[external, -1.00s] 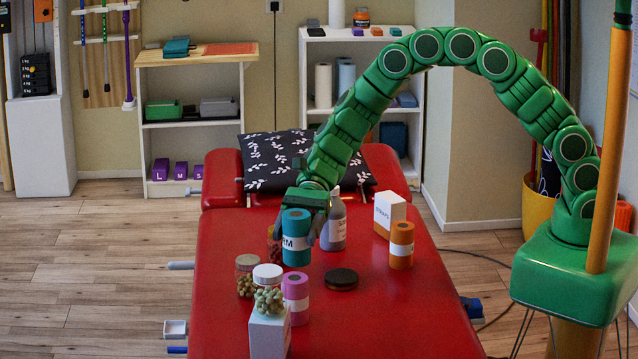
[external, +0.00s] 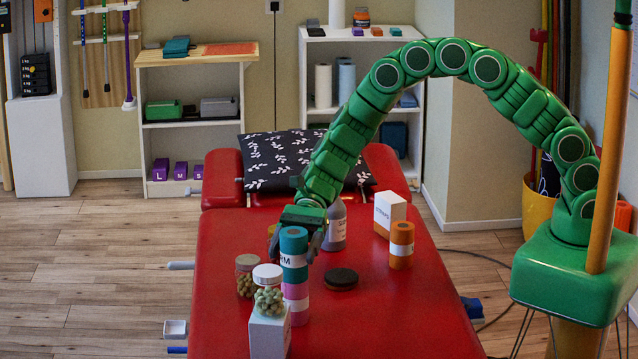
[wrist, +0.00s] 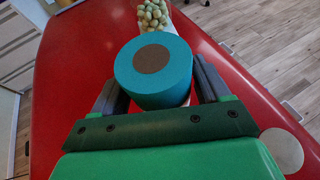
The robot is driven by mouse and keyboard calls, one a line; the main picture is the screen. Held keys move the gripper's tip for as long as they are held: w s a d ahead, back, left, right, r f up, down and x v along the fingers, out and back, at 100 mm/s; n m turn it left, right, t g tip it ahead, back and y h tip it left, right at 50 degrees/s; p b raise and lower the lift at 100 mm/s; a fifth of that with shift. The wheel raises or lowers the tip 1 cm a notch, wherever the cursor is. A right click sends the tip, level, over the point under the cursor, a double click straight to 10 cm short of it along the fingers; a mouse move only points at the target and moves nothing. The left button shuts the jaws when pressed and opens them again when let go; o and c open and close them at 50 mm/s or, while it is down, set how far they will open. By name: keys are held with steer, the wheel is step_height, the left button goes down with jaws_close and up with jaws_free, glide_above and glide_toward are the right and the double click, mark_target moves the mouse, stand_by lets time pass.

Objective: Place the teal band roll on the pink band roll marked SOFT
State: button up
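The teal band roll (external: 293,250) is upright between the fingers of my gripper (external: 300,242). Its white label, ending in "RM", faces the external camera. My gripper is shut on it from both sides; the wrist view shows its teal top and brown core (wrist: 152,59) between the fingers. The pink band roll (external: 296,304) stands upright on the red table, directly below the teal roll in the external view. The teal roll hides its top, and no gap shows between them; I cannot tell if they touch. The pink roll's lettering is not readable.
A dark disc (external: 341,278), a grey bottle (external: 335,228), an orange roll (external: 401,245) and a white-orange box (external: 389,212) are to the right. The front right of the table is clear.

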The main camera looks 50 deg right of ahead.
steer(key=shift+o, duration=1.2)
steer(key=shift+w+d+r, duration=0.1)
steer(key=shift+d+r, duration=0.05)
steer(key=shift+r, duration=0.05)
steer(key=v, duration=1.1)
steer(key=shift+d, duration=0.25)
steer(key=shift+r, duration=0.15)
steer(key=s+d+r+n+h, duration=0.35)
steer(key=s+d+r, duration=0.3)
steer(key=d, duration=0.25)
steer(key=s+d+r+n+h, duration=0.2)
steer(key=s+d+r+n, duration=0.35)
steer(key=s+d, duration=0.3)
steer(key=s+d+r+n+t+h, duration=0.1)
steer(key=s+d+n+h, duration=0.1)
steer(key=s+d, duration=0.7)
steer(key=s+d+r+n+t+h, duration=0.1)
steer(key=s+d+n+t+h, duration=0.1)
steer(key=s+d+h, duration=0.3)
steer(key=s+d, duration=0.4)
steer(key=d, duration=0.7)
steer(key=shift+d+r, duration=0.25)
steer(key=shift+d, duration=0.05)
